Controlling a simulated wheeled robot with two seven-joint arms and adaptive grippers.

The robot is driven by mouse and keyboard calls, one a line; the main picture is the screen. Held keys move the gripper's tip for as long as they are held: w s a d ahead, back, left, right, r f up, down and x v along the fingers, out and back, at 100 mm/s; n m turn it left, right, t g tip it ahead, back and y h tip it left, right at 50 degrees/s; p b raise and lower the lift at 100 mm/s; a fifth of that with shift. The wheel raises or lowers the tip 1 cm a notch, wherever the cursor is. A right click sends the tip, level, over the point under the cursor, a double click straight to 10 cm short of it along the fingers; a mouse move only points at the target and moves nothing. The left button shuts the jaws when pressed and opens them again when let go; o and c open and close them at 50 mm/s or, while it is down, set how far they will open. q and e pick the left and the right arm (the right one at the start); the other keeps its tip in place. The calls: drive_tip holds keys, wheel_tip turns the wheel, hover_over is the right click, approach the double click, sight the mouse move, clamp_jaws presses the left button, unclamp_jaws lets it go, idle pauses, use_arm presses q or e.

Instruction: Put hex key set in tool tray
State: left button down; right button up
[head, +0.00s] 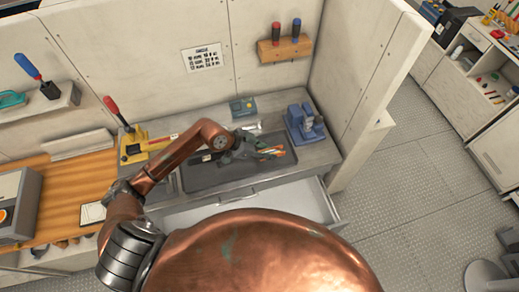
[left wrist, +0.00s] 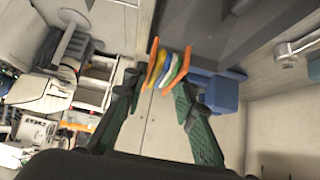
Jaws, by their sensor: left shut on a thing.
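The hex key set (head: 271,151) has several coloured keys, orange, yellow, white and green. I cannot tell whether the set touches the tray. My left gripper (left wrist: 158,86) hides part of the set. My right gripper is not in view.
A blue vise-like tool (head: 305,123) stands right of the tray. A yellow tool (head: 133,146) with a red handle stands to the left. A small blue-grey box (head: 243,106) is behind. An open white drawer (head: 300,200) juts out below the counter.

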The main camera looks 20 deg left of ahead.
use_arm(q)
drive_tip(key=w+a+f, duration=0.1)
drive_tip(key=w+f, duration=0.1)
drive_tip(key=w+a+f, duration=0.1)
drive_tip(key=w+f, duration=0.1)
drive_tip(key=w+a+f, duration=0.1)
drive_tip(key=w+f, duration=0.2)
drive_tip(key=shift+a, duration=0.2)
drive_tip(key=shift+w+f, duration=0.15)
drive_tip(key=shift+f, duration=1.45)
drive_tip(key=c, duration=1.6)
unclamp_jaws()
drive_tip(key=shift+f, duration=0.1)
drive_tip(key=v, duration=1.2)
